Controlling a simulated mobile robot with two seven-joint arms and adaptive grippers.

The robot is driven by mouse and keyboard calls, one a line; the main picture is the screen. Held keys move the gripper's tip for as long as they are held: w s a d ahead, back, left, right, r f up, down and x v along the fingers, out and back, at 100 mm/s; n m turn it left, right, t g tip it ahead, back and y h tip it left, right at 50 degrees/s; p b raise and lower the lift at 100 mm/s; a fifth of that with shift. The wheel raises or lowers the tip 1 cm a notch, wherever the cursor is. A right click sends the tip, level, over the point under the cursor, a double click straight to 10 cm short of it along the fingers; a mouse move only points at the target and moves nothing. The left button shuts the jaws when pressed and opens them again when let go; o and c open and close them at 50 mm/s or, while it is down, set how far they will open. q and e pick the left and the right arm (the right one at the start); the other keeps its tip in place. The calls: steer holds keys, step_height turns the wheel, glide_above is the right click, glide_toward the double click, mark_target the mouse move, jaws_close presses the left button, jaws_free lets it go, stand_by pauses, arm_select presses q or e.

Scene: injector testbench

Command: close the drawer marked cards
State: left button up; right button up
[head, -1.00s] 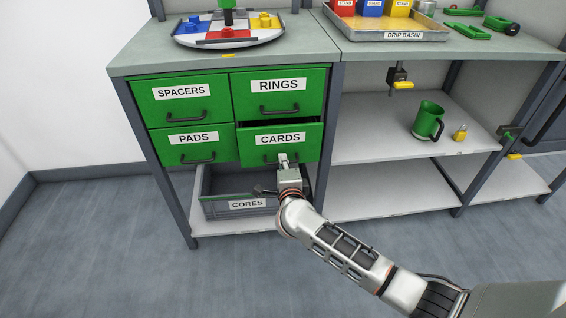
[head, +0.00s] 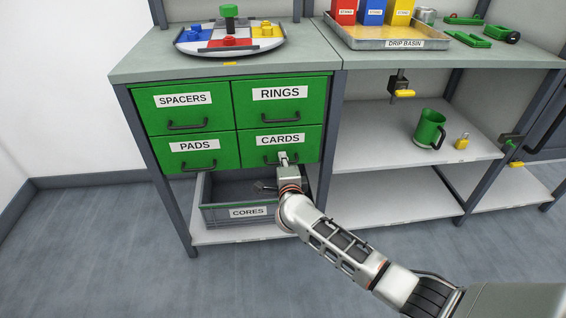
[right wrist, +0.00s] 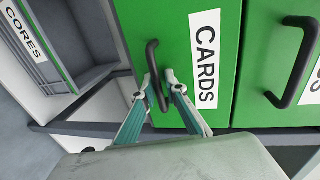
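The cards drawer (head: 300,154) is the lower right of the green drawers under the bench. Its front looks flush with its neighbours, with no open gap above it in the head view. Its dark handle (right wrist: 154,62) runs between the fingers of my right gripper (right wrist: 160,80), which are drawn together around it. In the head view my right gripper (head: 283,160) is at the handle, in front of the drawer's lower part. The CARDS label (right wrist: 205,58) faces the right wrist camera. My left gripper is not in view.
The spacers (head: 160,115), rings (head: 305,108) and pads (head: 220,160) drawers look shut. A grey cores bin (head: 225,213) stands on the shelf below, close under my right gripper. A green mug (head: 427,128) stands on the shelf at right. The floor in front is clear.

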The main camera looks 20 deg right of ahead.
steer(key=shift+s+a, duration=0.1)
steer(key=shift+s, duration=0.05)
steer(key=v, duration=1.1)
steer(key=shift+s, duration=0.35)
steer(key=shift+r, duration=0.1)
